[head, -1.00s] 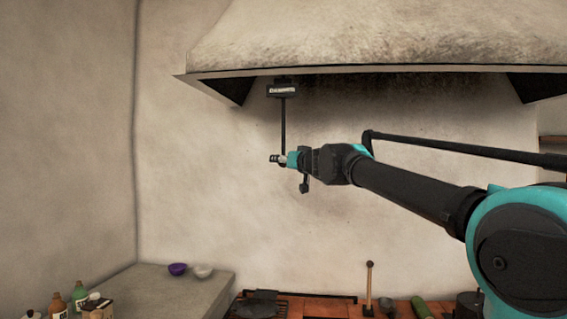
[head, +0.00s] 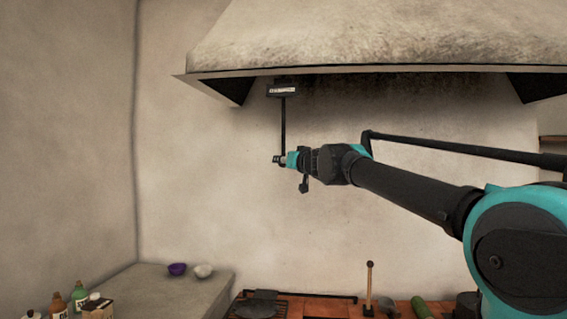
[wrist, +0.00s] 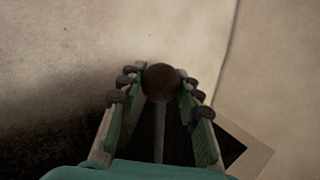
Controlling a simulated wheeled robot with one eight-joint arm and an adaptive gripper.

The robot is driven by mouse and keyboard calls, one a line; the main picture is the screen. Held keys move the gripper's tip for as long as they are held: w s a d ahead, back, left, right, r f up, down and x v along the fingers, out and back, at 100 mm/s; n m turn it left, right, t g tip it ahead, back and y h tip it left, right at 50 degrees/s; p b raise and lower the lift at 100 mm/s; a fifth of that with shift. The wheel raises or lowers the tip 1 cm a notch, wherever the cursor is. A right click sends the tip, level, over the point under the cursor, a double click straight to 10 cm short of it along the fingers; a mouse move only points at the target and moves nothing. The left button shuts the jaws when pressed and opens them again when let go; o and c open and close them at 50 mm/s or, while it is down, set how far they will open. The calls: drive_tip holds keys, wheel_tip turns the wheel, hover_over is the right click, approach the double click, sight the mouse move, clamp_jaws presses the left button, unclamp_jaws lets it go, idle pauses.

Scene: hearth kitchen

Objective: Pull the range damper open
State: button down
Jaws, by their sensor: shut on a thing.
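The range damper's dark pull rod (head: 283,122) hangs down from a small labelled box (head: 283,89) under the front of the hood. Its lower end is at my gripper (head: 281,160), where the fingers cover it in the head view. In the wrist view, a dark round knob (wrist: 161,82) sits between the two fingers of my gripper (wrist: 160,88), with the rod running away behind it. The fingers are shut on the knob from both sides.
The plaster hood (head: 380,35) overhangs above my arm, with a dark lower edge. The wall around the gripper is clear.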

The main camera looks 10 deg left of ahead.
wheel_tip(320, 180, down, 7)
drive_tip(key=shift+f, duration=0.2)
idle(0.3)
drive_tip(key=c, duration=1)
unclamp_jaws()
drive_tip(key=v, duration=1.2)
drive_tip(key=shift+s, duration=0.1)
